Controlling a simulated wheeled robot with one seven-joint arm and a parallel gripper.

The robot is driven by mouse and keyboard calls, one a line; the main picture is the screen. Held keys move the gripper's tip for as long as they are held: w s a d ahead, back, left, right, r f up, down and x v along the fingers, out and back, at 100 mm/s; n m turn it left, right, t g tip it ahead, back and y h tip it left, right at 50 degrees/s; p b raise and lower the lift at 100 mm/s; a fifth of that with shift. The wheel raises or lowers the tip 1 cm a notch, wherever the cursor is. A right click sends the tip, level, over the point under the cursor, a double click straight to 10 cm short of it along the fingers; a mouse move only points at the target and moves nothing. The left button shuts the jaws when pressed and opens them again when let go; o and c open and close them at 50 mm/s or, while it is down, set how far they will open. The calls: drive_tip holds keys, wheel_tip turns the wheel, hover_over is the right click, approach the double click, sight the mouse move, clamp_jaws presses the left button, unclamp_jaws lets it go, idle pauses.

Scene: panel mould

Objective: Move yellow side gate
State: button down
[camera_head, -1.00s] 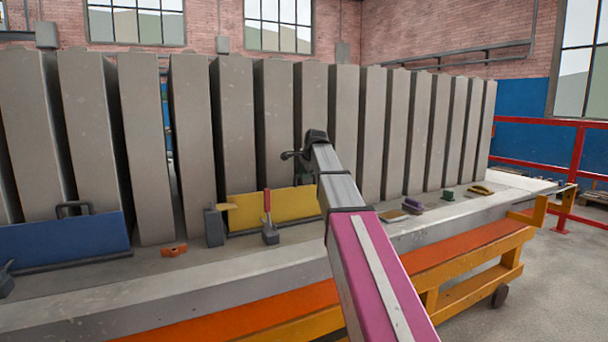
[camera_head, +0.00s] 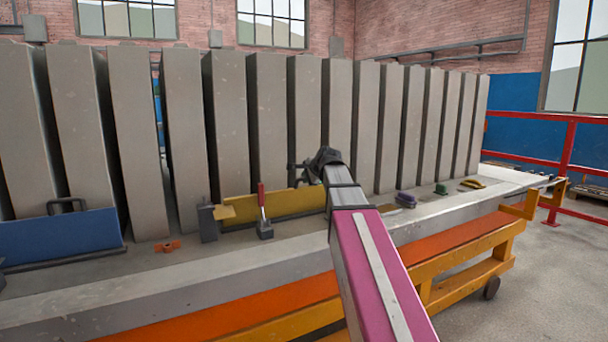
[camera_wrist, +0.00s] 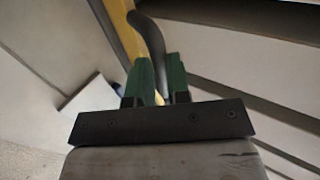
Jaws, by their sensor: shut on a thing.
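The yellow side gate (camera_head: 285,203) stands on the grey bench at the foot of the grey slabs. Its right end is hidden behind my arm. My gripper (camera_wrist: 158,68) has green fingers, which are shut on the gate's dark curved handle (camera_wrist: 151,38) in the wrist view. The gate's yellow edge (camera_wrist: 121,14) shows beside the handle there. In the head view my wrist hides the fingers and most of the handle. I cannot tell whether the gate is off the bench.
A clamp with a red handle (camera_head: 262,214) and a dark grey block (camera_head: 207,223) stand in front of the gate. A blue gate (camera_head: 60,236) is at the left. An orange piece (camera_head: 167,246), a purple piece (camera_head: 406,199) and a green piece (camera_head: 441,189) lie on the bench.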

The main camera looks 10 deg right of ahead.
drive_tip(key=shift+s+d+f, duration=0.2)
drive_tip(key=shift+s+f, duration=0.25)
drive_tip(key=shift+s, duration=0.2)
drive_tip(key=shift+s+f, duration=0.1)
drive_tip(key=c, duration=1.1)
unclamp_jaws()
drive_tip(key=v, duration=1.1)
